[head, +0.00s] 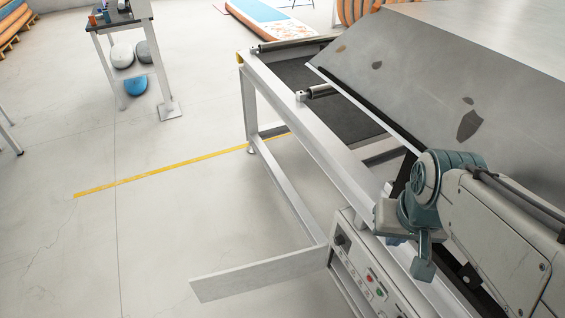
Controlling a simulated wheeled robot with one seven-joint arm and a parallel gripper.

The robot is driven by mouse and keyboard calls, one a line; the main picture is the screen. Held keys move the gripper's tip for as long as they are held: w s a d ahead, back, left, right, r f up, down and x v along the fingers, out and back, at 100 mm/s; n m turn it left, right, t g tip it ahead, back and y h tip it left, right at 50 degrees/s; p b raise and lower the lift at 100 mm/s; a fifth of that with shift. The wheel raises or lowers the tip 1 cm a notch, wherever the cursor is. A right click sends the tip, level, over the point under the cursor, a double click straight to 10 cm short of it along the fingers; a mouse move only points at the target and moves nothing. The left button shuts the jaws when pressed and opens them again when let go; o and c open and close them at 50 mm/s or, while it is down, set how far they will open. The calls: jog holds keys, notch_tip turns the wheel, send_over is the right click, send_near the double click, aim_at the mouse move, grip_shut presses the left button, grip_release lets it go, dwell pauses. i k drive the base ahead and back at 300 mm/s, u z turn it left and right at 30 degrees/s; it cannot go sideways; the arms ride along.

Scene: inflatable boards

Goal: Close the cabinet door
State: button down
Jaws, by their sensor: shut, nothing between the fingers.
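The cabinet door (258,276) is a light grey flat panel, seen almost edge-on from above. It stands open, swung out to the left from the control cabinet (362,262), whose front has a dial and red and green buttons. My gripper (423,270) reaches in from the right, over the machine frame beside the cabinet. It points down, is shut and empty, and is apart from the door. My arm hides part of the cabinet and frame on the right.
A metal machine frame (300,130) with rollers and a large dark tilted panel (440,85) fills the right side. A small stand (150,55) is at upper left. Orange-edged boards (270,20) lie at the back. The floor left of the door is clear, with a yellow line (165,171).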

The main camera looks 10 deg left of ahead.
aim_at(227, 282)
jog(key=k, duration=0.5)
jog(key=u, duration=2.2)
jog(key=i, duration=3.85)
jog(key=z, duration=4.6)
